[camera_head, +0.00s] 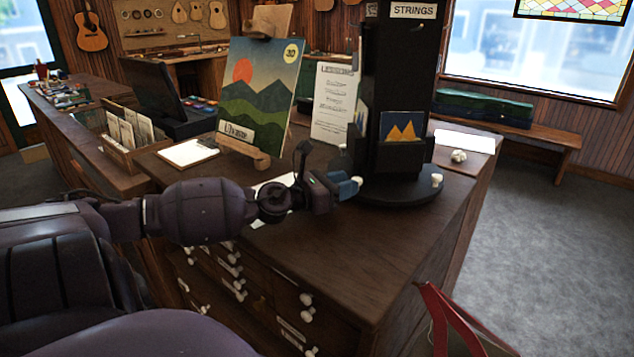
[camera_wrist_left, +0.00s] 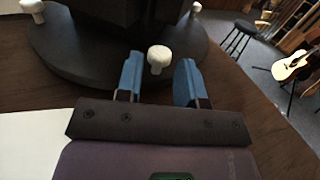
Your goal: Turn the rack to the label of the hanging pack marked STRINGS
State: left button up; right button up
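The black rack (camera_head: 400,70) stands on a round dark base (camera_head: 400,193) on the wooden counter. A white sign reading STRINGS (camera_head: 413,11) is on its upper part. A blue card with orange peaks (camera_head: 403,128) sits in its facing pocket. White knobs ring the base, one at the right (camera_head: 437,180). My left gripper (camera_head: 350,186) is at the base's left edge. In the left wrist view its blue fingertips (camera_wrist_left: 160,78) are apart, with a white knob (camera_wrist_left: 160,56) showing between them; contact is not clear. My right gripper is not in view.
A mountain picture (camera_head: 258,85) on a small easel and a white printed sheet (camera_head: 333,103) stand left of the rack. A small white object (camera_head: 458,156) lies to its right. The counter's front right (camera_head: 370,255) is clear. A red item (camera_head: 450,320) shows below.

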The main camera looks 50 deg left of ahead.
pick_arm(q)
jog(key=shift+v, duration=3.65)
